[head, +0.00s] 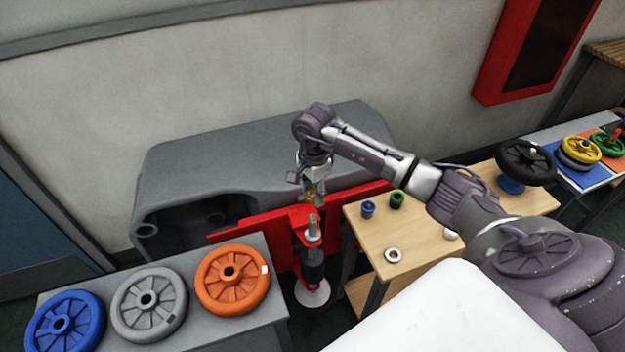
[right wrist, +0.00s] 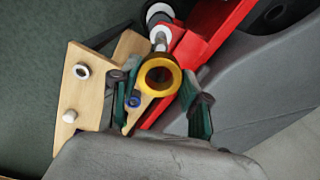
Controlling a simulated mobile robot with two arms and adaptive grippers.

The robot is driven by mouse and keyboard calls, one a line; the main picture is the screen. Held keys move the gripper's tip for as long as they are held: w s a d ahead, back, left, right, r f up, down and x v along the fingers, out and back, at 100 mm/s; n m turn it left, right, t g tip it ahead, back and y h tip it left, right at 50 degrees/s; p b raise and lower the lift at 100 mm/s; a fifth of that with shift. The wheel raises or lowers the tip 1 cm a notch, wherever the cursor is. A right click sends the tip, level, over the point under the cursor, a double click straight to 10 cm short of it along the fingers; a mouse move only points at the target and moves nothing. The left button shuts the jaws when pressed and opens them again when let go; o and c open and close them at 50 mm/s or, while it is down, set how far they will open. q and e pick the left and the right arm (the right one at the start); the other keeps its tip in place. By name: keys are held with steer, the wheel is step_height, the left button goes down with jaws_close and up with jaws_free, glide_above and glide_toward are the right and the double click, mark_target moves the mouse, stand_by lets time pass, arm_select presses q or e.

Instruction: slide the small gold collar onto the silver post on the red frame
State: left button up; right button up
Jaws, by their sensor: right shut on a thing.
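The gold collar (head: 310,190) is held in my right gripper (head: 312,188), above the red frame (head: 283,233). In the right wrist view the gold collar (right wrist: 176,77) is a ring with an open bore, between the green-padded fingers of my right gripper (right wrist: 165,110). The silver post (head: 312,227) stands upright on the red frame, below the collar and apart from it in the head view. In the right wrist view the silver post (right wrist: 160,40) shows just beyond the collar's upper edge. My left gripper is not in view.
A wooden table (head: 413,235) right of the frame bears a blue collar (head: 368,209), a green collar (head: 397,199) and a white ring (head: 392,255). Left, a grey bench (head: 222,334) bears blue, grey and orange wheels. A large grey tank (head: 240,150) stands behind.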

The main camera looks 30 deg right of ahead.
mark_target(312, 215)
steer(key=shift+a+f+b, duration=0.25)
steer(key=shift+f+b, duration=0.35)
steer(key=shift+f, duration=0.35)
step_height(312, 215, down, 4)
steer(key=shift+d+r+b, duration=0.1)
steer(key=shift+r+b, duration=0.15)
steer(key=shift+b, duration=0.95)
steer(key=shift+w+f, duration=0.1)
steer(key=shift+f, duration=0.1)
arm_select(q)
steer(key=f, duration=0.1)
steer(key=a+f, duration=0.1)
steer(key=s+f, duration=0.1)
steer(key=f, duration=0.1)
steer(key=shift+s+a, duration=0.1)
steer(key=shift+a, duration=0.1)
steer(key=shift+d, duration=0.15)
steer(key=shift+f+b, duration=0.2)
steer(key=shift+b, duration=0.1)
arm_select(e)
steer(key=shift+f, duration=0.1)
steer(key=shift+f+b, duration=0.2)
steer(key=shift+b, duration=0.1)
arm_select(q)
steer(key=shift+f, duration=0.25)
